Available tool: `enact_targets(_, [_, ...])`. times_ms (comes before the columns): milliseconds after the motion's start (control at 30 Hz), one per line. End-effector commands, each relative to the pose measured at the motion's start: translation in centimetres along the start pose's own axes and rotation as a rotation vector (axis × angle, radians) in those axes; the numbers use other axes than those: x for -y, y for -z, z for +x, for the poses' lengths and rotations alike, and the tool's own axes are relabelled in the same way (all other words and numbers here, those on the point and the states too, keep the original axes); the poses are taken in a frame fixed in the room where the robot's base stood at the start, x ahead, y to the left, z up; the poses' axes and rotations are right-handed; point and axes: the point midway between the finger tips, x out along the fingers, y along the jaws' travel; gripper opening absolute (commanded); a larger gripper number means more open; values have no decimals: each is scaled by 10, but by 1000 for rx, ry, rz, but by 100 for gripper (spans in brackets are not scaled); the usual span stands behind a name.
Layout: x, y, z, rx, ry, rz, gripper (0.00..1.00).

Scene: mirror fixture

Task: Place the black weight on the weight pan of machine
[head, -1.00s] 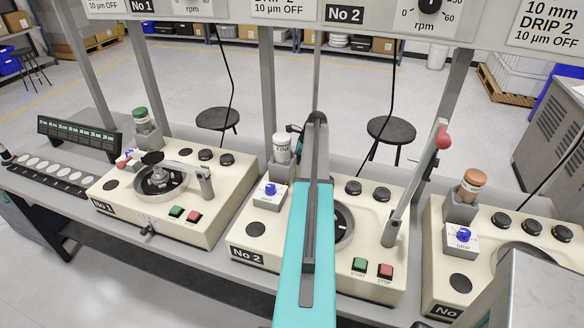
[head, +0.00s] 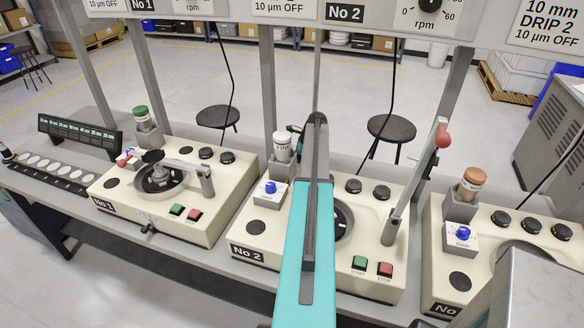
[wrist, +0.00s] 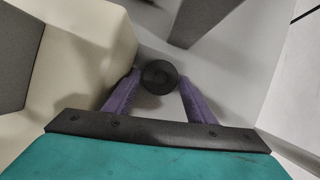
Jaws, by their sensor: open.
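In the wrist view a round black weight (wrist: 160,73) stands on a grey surface. My gripper (wrist: 160,80) is open, with its two purple fingers on either side of the weight near their tips. A gap shows on the right; I cannot tell whether the left finger touches it. In the head view my teal arm covers the middle of machine No 2 (head: 252,235), and my gripper and the weight are hidden. I cannot make out a weight pan on that machine.
Machine No 1 (head: 133,212) is at left and another machine (head: 440,275) at right. A lever with a red knob (head: 442,138) rises right of my arm. Grey posts stand behind. In the wrist view a beige housing (wrist: 85,45) is close on the left.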

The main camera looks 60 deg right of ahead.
Motion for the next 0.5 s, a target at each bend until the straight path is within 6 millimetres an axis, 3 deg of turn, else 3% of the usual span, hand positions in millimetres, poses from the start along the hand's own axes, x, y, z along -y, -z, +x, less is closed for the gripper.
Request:
enact_targets(267, [0, 0, -16, 0, 1, 0, 50])
enact_targets(500, [0, 1, -45, 0, 3, 0, 50])
